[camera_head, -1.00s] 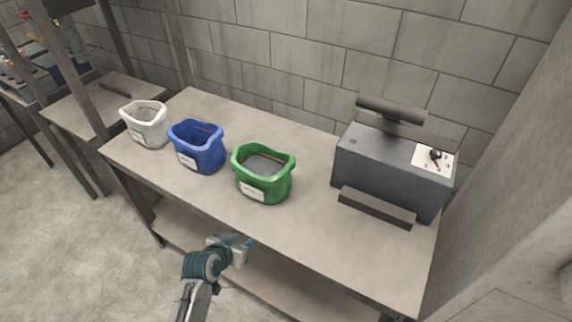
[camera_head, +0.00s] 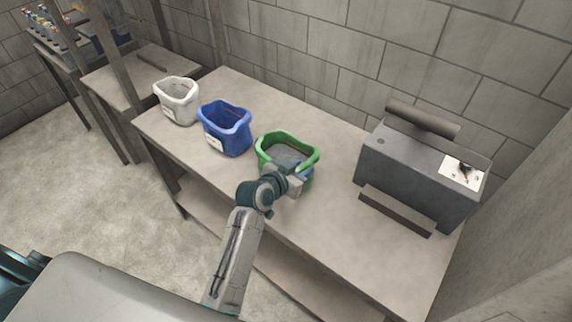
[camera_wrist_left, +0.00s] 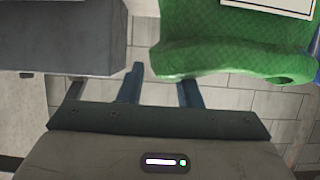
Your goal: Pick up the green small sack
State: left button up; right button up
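The green small sack (camera_head: 273,143) stands upright and open-topped on the table, at the right end of a row of three sacks. In the left wrist view its green textured side (camera_wrist_left: 235,45) fills the upper right, with part of a white label at the top. My left gripper (camera_head: 298,178) is at the sack's front side and covers part of it in the head view. In the left wrist view the two blue fingers (camera_wrist_left: 160,88) are apart with nothing between them. The right finger is close to the sack's rim; I cannot tell if they touch. My right gripper is not in view.
A blue sack (camera_head: 224,130) and a white sack (camera_head: 177,101) stand left of the green one on the table (camera_head: 340,225). A dark grey machine (camera_head: 415,170) stands to the right, with bare table between. A block wall (camera_head: 345,50) is behind.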

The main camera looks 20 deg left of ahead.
aim_at(307, 164)
pick_arm(q)
jog(key=shift+p+x, duration=0.3)
jog(key=shift+x, duration=1.45)
jog(key=shift+s, duration=0.1)
grip_shut()
jog(key=shift+r, duration=0.1)
